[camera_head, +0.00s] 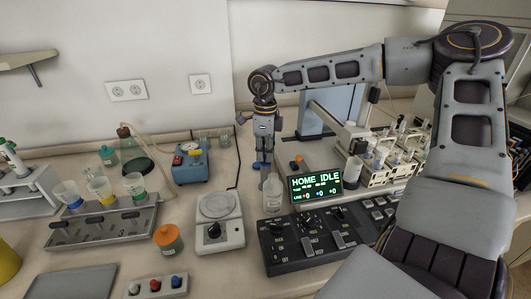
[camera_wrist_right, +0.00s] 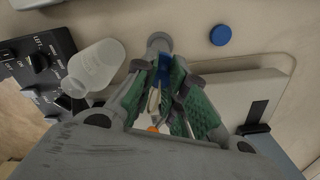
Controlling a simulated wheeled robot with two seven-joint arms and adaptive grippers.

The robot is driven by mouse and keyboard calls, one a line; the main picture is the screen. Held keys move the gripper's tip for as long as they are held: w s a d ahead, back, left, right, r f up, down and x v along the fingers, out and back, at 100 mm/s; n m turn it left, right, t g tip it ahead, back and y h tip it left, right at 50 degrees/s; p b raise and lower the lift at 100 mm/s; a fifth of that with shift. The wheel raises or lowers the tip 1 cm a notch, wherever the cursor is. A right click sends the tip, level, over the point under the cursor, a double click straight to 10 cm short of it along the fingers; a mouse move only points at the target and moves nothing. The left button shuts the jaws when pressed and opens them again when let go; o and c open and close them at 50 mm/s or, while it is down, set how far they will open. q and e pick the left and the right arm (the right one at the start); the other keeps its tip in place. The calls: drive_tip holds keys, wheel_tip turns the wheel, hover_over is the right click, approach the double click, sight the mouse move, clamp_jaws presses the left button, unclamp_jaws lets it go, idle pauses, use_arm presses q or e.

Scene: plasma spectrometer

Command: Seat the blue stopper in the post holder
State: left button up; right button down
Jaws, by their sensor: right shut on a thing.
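My right gripper (camera_head: 263,165) points down behind the clear bottle, left of the lit display. In the right wrist view its green-padded fingers (camera_wrist_right: 163,85) are shut on a narrow blue piece, which I take as the blue stopper (camera_wrist_right: 164,68). The fingers hide most of it. A grey round piece (camera_wrist_right: 159,42) shows right at the fingertips; it may be the post holder, and I cannot tell whether the stopper touches it or sits in it. A separate blue disc (camera_wrist_right: 220,35) lies on the counter beyond. My left gripper is not in view.
The clear bottle (camera_head: 272,193) stands close to the right gripper, also in the wrist view (camera_wrist_right: 98,66). The black control panel (camera_head: 310,238) and display (camera_head: 315,186) are nearby. A white scale (camera_head: 219,218) and blue pump (camera_head: 190,162) stand left. A pale plate (camera_wrist_right: 240,98) lies beside the fingers.

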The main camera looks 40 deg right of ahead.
drive_tip(key=c, duration=1.4)
unclamp_jaws()
drive_tip(key=shift+r, duration=0.15)
drive_tip(key=shift+r, duration=5.85)
